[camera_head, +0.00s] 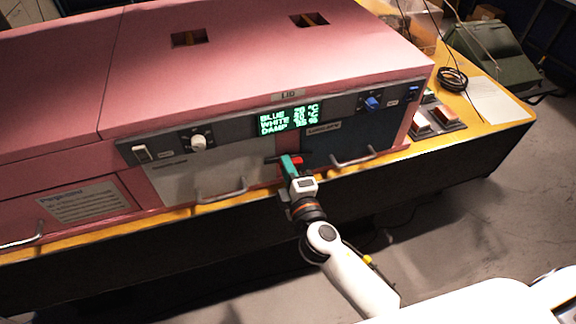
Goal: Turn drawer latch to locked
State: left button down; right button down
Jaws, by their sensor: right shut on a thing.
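The drawer latch (271,160) shows as a small dark bar between the white drawer (215,172) and the dark blue drawer (345,143), on the front of the pink cabinet. My right gripper (290,164), with green and red at its tips, is shut on the latch from the front. The gripper hides much of the latch, so its exact angle is hard to tell. Both drawers look closed. My left gripper is not in view.
A control strip above the drawers carries a white knob (199,142), a blue knob (372,103) and a lit display (287,120). Drawer handles (222,191) stick out beside my arm. A button box (436,122) stands on the yellow bench at right.

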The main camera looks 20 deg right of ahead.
jog(key=shift+f+n, duration=0.1)
jog(key=shift+n, duration=0.8)
jog(key=c, duration=1.5)
grip_release()
jog(key=shift+s+f, duration=0.1)
jog(key=s+b, duration=0.4)
jog(key=s, duration=0.7)
jog(key=shift+s+d, duration=0.15)
jog(key=shift+s, duration=0.25)
